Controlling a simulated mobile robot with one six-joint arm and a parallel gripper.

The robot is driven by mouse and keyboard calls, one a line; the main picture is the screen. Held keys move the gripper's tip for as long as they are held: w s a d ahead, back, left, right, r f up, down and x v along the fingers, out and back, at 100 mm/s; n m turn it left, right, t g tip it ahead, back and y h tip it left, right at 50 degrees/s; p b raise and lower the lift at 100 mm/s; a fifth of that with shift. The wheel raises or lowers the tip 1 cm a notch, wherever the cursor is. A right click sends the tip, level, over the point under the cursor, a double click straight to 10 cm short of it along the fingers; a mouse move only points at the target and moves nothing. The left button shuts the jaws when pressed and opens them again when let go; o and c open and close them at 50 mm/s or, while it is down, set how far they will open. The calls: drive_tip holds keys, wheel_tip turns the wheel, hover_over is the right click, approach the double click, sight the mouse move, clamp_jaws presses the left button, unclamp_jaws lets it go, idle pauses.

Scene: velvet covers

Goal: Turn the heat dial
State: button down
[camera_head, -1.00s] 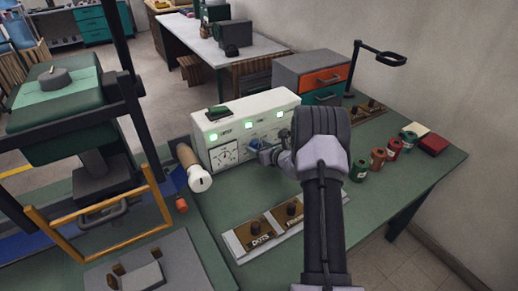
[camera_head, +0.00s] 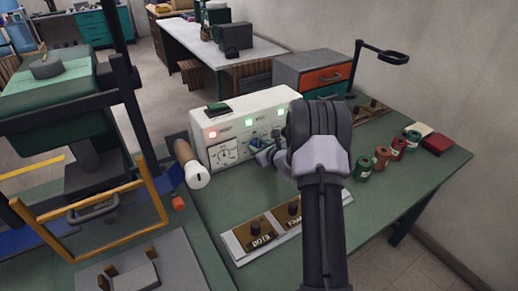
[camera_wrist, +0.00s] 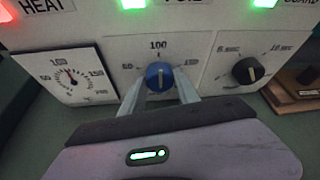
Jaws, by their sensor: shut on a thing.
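The blue dial (camera_wrist: 159,75) sits on the white control box's front panel, under a scale with 100 at the top. Its pale pointer line stands about upright, towards 100. My gripper (camera_wrist: 160,88) is shut on this dial, one finger at each side. In the head view my gripper (camera_head: 264,153) is at the box front, and my wrist hides part of the panel. The white box (camera_head: 243,119) stands on the green bench. A gauge (camera_wrist: 71,78) with a needle is left of the dial. The HEAT lamp (camera_wrist: 50,5) glows red; the lamps beside it glow green.
A black knob (camera_wrist: 248,70) is right of the dial. A roll with a white end (camera_head: 197,176) lies left of the box. A plate with two knobs (camera_head: 259,238) lies in front. Several small jars (camera_head: 381,158) stand to the right.

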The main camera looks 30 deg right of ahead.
drive_tip(key=c, duration=0.9)
unclamp_jaws()
drive_tip(key=p+v, duration=0.4)
drive_tip(key=v, duration=1.3)
drive_tip(key=shift+s, duration=0.25)
drive_tip(key=shift+a, duration=0.1)
